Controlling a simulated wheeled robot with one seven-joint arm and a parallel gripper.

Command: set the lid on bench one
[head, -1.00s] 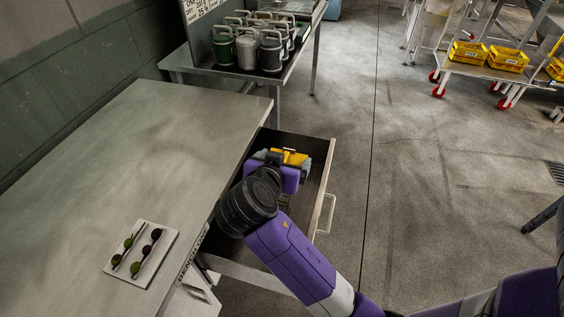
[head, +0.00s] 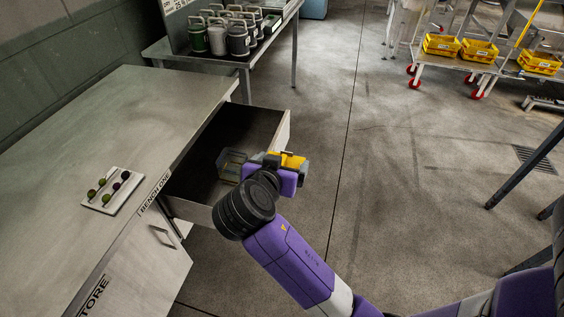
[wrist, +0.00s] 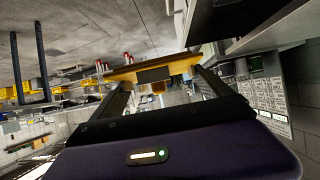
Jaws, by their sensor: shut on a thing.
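My gripper (head: 286,170) is shut on a yellow lid (head: 292,158), held up at the open drawer's front right side. In the wrist view the yellow lid (wrist: 150,68) spans between the two fingers of my gripper (wrist: 160,78). Bench one (head: 165,100) is the grey worktop at left, with a BENCH ONE label on its edge. Its top is bare apart from a small white board. The lid is apart from the bench top. My wrist hides part of the drawer front.
The bench's drawer (head: 250,125) stands open, with a see-through container (head: 231,160) inside. The white board (head: 112,190) carries several small dark round things. Behind is a table (head: 270,55) with several lidded canisters. A cart (head: 470,65) holds yellow crates. Floor at centre right is clear.

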